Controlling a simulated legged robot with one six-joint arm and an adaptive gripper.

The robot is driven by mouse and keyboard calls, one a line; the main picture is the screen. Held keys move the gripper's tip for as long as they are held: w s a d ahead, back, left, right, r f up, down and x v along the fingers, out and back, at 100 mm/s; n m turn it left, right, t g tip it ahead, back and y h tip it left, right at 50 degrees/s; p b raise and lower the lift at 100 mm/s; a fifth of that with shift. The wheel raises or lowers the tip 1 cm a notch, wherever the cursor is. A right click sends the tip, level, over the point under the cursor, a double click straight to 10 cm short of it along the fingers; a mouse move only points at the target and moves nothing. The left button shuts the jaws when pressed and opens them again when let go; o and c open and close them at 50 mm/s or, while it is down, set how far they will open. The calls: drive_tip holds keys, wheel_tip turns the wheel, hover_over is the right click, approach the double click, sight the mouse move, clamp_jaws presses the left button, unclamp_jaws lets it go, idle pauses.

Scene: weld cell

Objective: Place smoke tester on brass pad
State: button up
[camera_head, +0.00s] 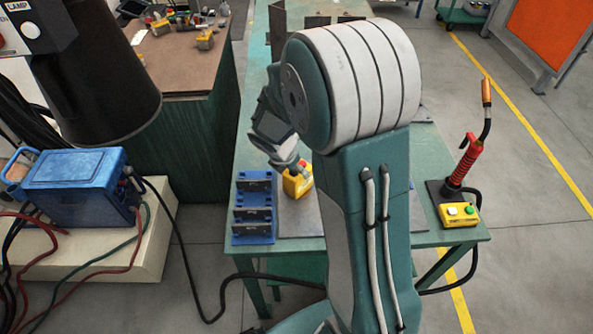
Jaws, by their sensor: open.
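A small yellow device (297,184) with a grey top stands on the teal table, just below my gripper. It may be the smoke tester, but its label cannot be read. My gripper (287,158) is open, reaching down over the device, partly hidden by my arm. I cannot tell whether it touches the device. A flat grey plate (296,218) lies under and in front of the device. No brass-coloured pad can be made out; my arm hides much of the table.
A blue slotted rack (254,237) stands left of the device. A red torch (465,160) on a dark base and a yellow button box (459,214) stand at the table's right. A blue welder (77,188) sits at left. A brown-topped table (182,65) holds yellow items behind.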

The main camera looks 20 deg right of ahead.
drive_tip(key=v, duration=0.9)
drive_tip(key=s+a+r+m+t+y, duration=0.2)
drive_tip(key=s+r+m, duration=0.4)
drive_tip(key=s+m, duration=0.3)
drive_tip(key=s+a+r+m+t+y, duration=0.1)
drive_tip(key=s+a+r+m+y, duration=0.1)
drive_tip(key=s+r+m, duration=0.4)
drive_tip(key=s+a+m, duration=0.1)
drive_tip(key=s+m, duration=0.3)
drive_tip(key=m, duration=0.3)
drive_tip(key=shift+r+t, duration=0.35)
drive_tip(key=shift+t, duration=0.05)
drive_tip(key=shift+a, duration=0.15)
